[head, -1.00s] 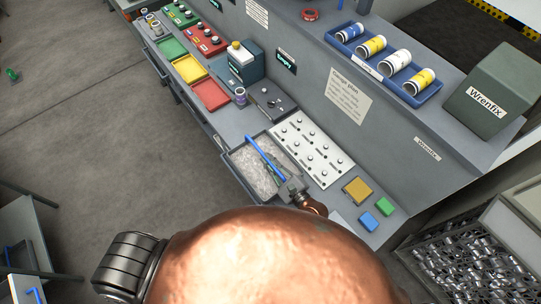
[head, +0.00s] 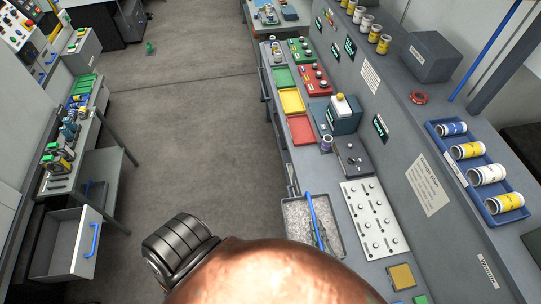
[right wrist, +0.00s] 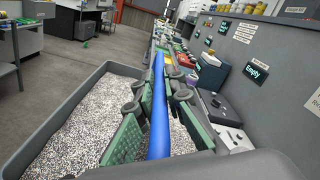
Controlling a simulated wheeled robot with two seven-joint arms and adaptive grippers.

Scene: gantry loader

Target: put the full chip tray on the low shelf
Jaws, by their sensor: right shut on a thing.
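The full chip tray (head: 290,222) is a grey open tray of silvery chips with a blue bar handle (head: 314,212). It is at the right bench's front edge in the head view, beside a white knobbed panel. The tray (right wrist: 107,70) also fills the lower left of the right wrist view. My right gripper (right wrist: 160,100) is shut around the blue handle; in the head view it is small and partly hidden. I cannot tell whether the tray is lifted. A low grey shelf surface (head: 108,172) shows beneath the left bench. My left gripper is not in view.
A pale open drawer or tray with a blue handle (head: 93,241) stands at lower left. Green, yellow (head: 291,100) and red trays lie along the right bench. A blue rack (head: 465,185) holds several cans. Open grey floor (head: 190,140) lies between the benches.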

